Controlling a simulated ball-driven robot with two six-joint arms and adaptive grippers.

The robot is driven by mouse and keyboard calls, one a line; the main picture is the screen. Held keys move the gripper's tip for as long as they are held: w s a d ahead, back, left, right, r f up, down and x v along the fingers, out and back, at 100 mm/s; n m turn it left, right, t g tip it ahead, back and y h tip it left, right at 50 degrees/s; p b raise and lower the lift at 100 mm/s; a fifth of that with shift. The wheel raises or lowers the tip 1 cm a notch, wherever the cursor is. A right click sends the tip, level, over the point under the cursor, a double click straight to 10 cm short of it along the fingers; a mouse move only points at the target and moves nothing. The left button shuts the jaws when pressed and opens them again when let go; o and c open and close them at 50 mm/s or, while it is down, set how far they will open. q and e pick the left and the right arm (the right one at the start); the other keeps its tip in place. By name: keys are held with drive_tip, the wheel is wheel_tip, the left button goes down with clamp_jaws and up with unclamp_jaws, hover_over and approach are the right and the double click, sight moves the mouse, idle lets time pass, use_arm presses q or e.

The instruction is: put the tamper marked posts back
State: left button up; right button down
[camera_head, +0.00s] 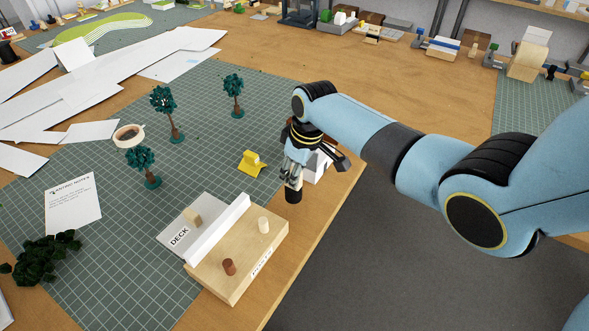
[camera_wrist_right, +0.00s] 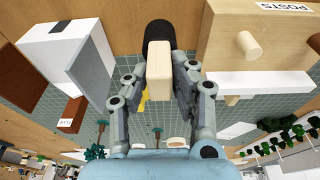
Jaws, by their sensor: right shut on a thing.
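My right gripper (camera_head: 292,178) is shut on a tamper (camera_head: 293,195) with a dark round end, which points down in the head view. In the right wrist view, the tamper's pale block-shaped part (camera_wrist_right: 160,62) lies between the fingers of the gripper (camera_wrist_right: 160,80). It is held above the table edge side, to the right of a pale wooden block (camera_head: 215,272). That block bears a cream peg (camera_head: 264,225) and a brown peg (camera_head: 229,267). Its label reads POSTS in the right wrist view (camera_wrist_right: 285,5). My left gripper is out of view.
A grey board marked DECK (camera_head: 178,238) with a small beige block adjoins the wooden block. A yellow piece (camera_head: 252,163) and several model trees (camera_head: 165,110) stand on the green mat. A white box (camera_head: 318,167) is behind my right gripper, near the table edge.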

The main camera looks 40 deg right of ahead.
drive_tip(key=shift+b+x, duration=0.45)
drive_tip(key=shift+x, duration=0.35)
drive_tip(key=shift+s+f+b, duration=0.1)
drive_tip(key=shift+f+b, duration=0.65)
drive_tip(key=shift+f, duration=0.35)
drive_tip(key=shift+f, duration=0.25)
drive_tip(key=c, duration=1)
unclamp_jaws()
drive_tip(key=shift+c, duration=0.2)
